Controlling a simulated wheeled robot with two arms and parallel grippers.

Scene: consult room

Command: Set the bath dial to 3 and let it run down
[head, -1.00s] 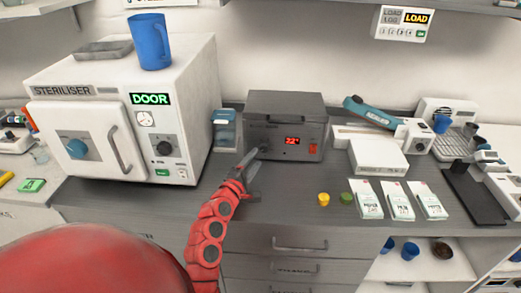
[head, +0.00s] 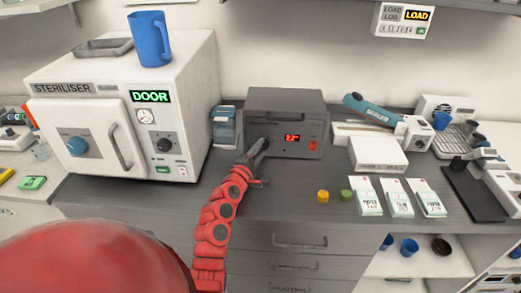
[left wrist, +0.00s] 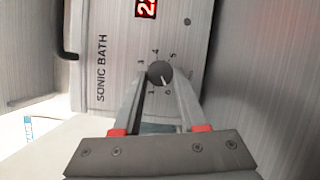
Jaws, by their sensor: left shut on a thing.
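The sonic bath (head: 262,103) is a grey box on the counter, with a red lit display (head: 292,138) on its front. The left wrist view shows its label SONIC BATH (left wrist: 101,67) sideways and part of the display (left wrist: 146,8). The round dark dial (left wrist: 159,73) has numbers around it, with 3, 4 and 5 on the far side. A pale mark on the dial appears to point toward the lower right of that view. My left gripper (head: 262,148) is shut on the dial; its fingers (left wrist: 160,80) lie on either side. My right gripper is not in view.
The white steriliser (head: 190,85) stands left of the bath, with a blue jug (head: 149,40) on top. A small blue-grey container (head: 225,127) sits between them. Yellow (head: 322,196) and green (head: 346,195) caps and several white packets (head: 366,197) lie to the right.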

